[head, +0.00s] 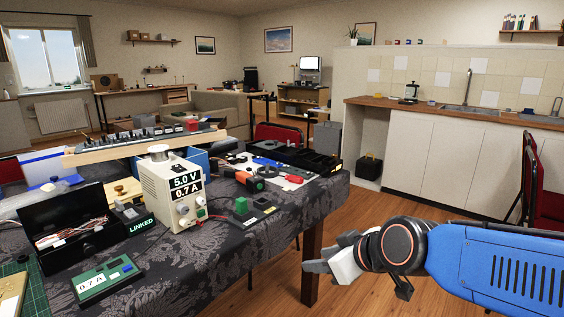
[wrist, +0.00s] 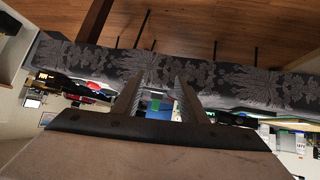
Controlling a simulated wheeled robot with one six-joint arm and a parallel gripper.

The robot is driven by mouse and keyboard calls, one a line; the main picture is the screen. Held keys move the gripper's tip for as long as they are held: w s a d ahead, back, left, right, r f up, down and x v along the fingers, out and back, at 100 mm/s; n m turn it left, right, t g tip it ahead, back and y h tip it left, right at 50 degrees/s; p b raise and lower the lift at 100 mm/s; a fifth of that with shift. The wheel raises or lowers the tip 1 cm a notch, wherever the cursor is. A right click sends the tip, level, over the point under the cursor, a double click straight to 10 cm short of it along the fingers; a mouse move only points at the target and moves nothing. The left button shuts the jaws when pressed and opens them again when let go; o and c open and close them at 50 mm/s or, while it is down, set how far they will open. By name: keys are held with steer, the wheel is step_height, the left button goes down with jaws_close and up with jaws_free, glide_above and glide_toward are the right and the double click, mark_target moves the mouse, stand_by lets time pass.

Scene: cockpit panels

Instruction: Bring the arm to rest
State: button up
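My arm (head: 490,262) reaches in from the right edge of the head view, a blue link ending in a dark round wrist joint. My gripper (head: 318,266) points left, out over the floor beside the near right side of the table. In the wrist view my gripper (wrist: 160,85) shows two fingers standing apart with nothing between them. It is open and empty. The wrist picture appears upside down, with the floor on top and the table edge beyond the fingertips.
The table (head: 225,268) with a patterned dark cloth carries a power supply (head: 170,190), a black box (head: 70,235) and tools. A red chair (head: 545,185) stands at the right, before the kitchen counter (head: 450,160). Wooden floor (head: 400,200) lies open between.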

steer(key=s+d+f+m+g+h, duration=0.1)
steer(key=s+d+f+m+h, duration=0.1)
steer(key=s+d+m, duration=0.2)
steer(key=s+d+f+m+g+h, duration=0.2)
steer(key=s+d, duration=0.8)
steer(key=d, duration=0.6)
steer(key=shift+f+m+h, duration=0.7)
steer(key=shift+m+h, duration=0.1)
steer(key=shift+m, duration=0.3)
stand_by(2.1)
